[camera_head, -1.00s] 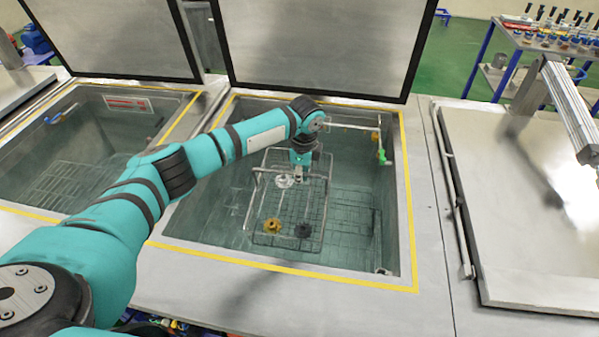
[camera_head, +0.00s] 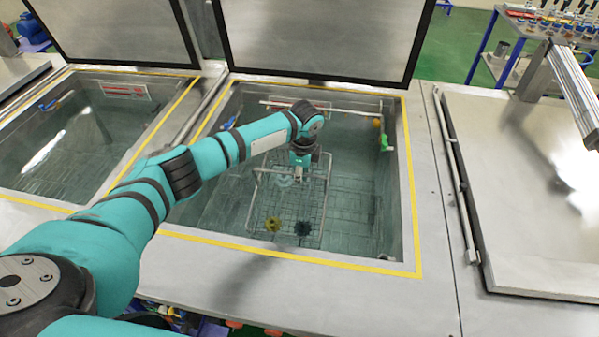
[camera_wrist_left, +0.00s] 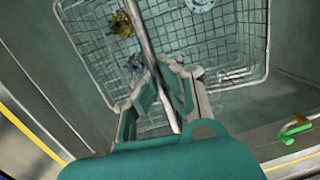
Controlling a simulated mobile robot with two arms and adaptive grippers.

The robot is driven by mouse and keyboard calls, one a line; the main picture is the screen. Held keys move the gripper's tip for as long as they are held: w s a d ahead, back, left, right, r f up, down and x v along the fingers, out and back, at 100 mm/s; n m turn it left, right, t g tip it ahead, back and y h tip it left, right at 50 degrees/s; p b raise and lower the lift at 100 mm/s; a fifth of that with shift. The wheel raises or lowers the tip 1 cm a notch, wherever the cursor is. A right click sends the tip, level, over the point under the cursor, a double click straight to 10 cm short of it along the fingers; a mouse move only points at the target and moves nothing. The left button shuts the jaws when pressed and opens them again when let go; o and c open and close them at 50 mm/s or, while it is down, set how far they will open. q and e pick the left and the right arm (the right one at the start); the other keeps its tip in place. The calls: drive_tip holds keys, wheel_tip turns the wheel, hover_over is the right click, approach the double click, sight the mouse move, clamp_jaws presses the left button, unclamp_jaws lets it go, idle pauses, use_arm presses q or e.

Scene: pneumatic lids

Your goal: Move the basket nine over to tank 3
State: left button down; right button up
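A wire basket (camera_head: 288,211) is low in the middle tank and looks to be under water. It also shows in the left wrist view (camera_wrist_left: 226,46). In it are a gold part (camera_head: 273,224), a dark part (camera_head: 303,228) and a pale ring-like part (camera_head: 284,181). My left gripper (camera_head: 300,182) is over the basket, with its fingers (camera_wrist_left: 163,95) closed around the basket's handle bar (camera_wrist_left: 142,28) in the left wrist view. I cannot read any basket or tank number. My right gripper is not in view.
The middle tank (camera_head: 412,215) has a yellow-edged rim and a raised lid (camera_head: 320,35). An open tank (camera_head: 75,140) lies to its left. A closed lid (camera_head: 540,200) is at the right. A green fitting (camera_head: 385,143) is on the middle tank's right wall.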

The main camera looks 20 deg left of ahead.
use_arm(q)
drive_tip(key=shift+f+b, duration=0.75)
drive_tip(key=shift+f, duration=0.75)
drive_tip(key=shift+f+b, duration=0.75)
drive_tip(key=shift+f, duration=0.5)
drive_tip(key=c, duration=2)
unclamp_jaws()
drive_tip(key=o, duration=0.4)
drive_tip(key=shift+o, duration=0.2)
wheel_tip(320, 180, up, 24)
drive_tip(key=d+p, duration=0.1)
drive_tip(key=p, duration=0.8)
drive_tip(key=shift+s+d, duration=0.15)
drive_tip(key=shift+s, duration=0.3)
